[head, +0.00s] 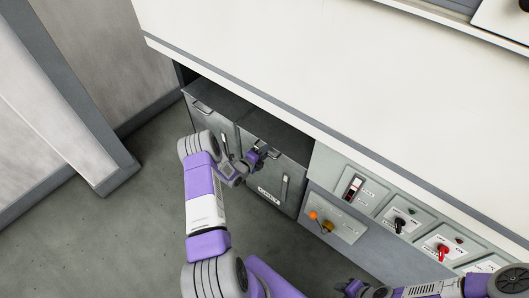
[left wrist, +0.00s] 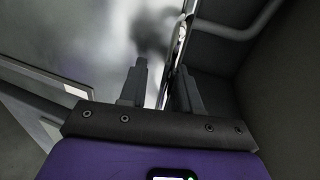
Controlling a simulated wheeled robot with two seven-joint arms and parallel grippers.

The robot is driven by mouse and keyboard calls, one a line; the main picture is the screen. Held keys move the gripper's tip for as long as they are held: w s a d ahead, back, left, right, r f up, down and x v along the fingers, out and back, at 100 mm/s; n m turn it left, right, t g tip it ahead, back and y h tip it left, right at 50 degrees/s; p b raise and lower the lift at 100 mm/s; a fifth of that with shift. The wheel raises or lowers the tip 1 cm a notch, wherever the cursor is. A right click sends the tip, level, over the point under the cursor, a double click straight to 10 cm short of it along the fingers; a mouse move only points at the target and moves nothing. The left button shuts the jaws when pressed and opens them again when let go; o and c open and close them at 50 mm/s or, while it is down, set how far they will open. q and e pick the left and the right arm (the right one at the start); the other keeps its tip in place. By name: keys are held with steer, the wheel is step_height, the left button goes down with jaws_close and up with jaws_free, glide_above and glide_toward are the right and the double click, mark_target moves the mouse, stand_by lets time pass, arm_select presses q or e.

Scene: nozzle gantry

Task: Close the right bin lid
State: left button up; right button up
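The left bin (head: 212,109) stands beside the right one. To the right is a control panel with an orange knob (head: 313,215), a black switch (head: 399,224) and a red switch (head: 442,252). The white counter (head: 330,60) overhangs the bins. Grey floor (head: 150,220) is clear at left.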

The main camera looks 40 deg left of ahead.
arm_select(q)
steer(key=shift+s+r, duration=0.1)
steer(key=p+v, duration=0.2)
steer(key=v, duration=0.5)
steer(key=shift+s, duration=0.2)
stand_by(0.3)
steer(key=s+d+f+n+g+h+p, duration=0.1)
steer(key=d+n+g, duration=0.4)
steer(key=d, duration=0.6)
steer(key=s+d+f+n+g+h+p, duration=0.1)
steer(key=s+d+n+g, duration=0.1)
steer(key=d+n, duration=0.65)
steer(key=s+d+r+n+g+h, duration=0.1)
steer(key=s+d+r+n+g, duration=0.1)
steer(key=s+d, duration=0.5)
steer(key=s+d+r+n+g+h+p, duration=0.1)
steer(key=s+d+n+g, duration=0.4)
steer(key=s+d, duration=0.3)
steer(key=shift+s+d+r+p, duration=0.3)
steer(key=shift+s+r, duration=0.1)
steer(key=shift+s, duration=0.05)
